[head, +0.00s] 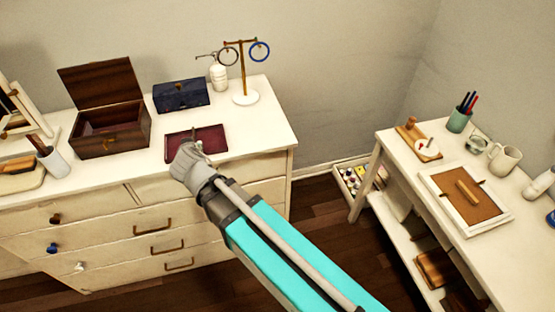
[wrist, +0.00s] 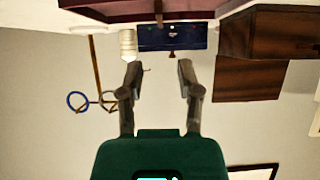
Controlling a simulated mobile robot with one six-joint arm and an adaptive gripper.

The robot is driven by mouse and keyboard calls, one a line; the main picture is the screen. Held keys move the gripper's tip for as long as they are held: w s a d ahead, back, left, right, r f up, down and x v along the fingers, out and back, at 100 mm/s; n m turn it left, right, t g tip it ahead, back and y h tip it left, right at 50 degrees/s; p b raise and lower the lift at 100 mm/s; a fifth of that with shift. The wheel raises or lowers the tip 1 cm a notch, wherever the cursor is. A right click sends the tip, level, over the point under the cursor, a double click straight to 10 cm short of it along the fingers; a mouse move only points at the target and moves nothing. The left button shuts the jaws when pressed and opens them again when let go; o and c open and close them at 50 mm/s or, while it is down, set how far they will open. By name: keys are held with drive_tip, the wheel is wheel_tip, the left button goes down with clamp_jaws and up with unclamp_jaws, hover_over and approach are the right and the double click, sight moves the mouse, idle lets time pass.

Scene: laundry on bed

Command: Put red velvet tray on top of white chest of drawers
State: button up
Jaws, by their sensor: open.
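The red velvet tray (head: 214,141) lies flat on top of the white chest of drawers (head: 262,120), near its front edge. My gripper (head: 194,140) is at the tray's front edge in the head view and covers part of it. In the wrist view, which is upside down, the tray (wrist: 100,10) shows along the top edge. My gripper (wrist: 158,66) is open there with nothing between its fingers, and the tray lies beyond the fingertips. I cannot tell whether the gripper touches the tray.
The chest top right of the tray is clear. A white desk (head: 520,240) stands at right.

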drive_tip(key=w+d+f+m+g+h, duration=0.1)
drive_tip(key=d+f+g+h, duration=0.15)
drive_tip(key=d, duration=0.75)
drive_tip(key=w+d+f+m+g+h, duration=0.1)
drive_tip(key=d+f+g+h, duration=0.15)
drive_tip(key=d, duration=0.85)
drive_tip(key=s+d+f+g+y, duration=0.1)
drive_tip(key=s+d+f+g, duration=0.1)
drive_tip(key=d, duration=0.7)
drive_tip(key=s+d+f+g+y, duration=0.1)
drive_tip(key=s+d+f+g, duration=0.1)
drive_tip(key=s+d+g, duration=0.2)
drive_tip(key=s+d, duration=0.3)
drive_tip(key=d, duration=0.2)
drive_tip(key=shift+d+f+m+g, duration=0.15)
drive_tip(key=shift+m+g, duration=0.15)
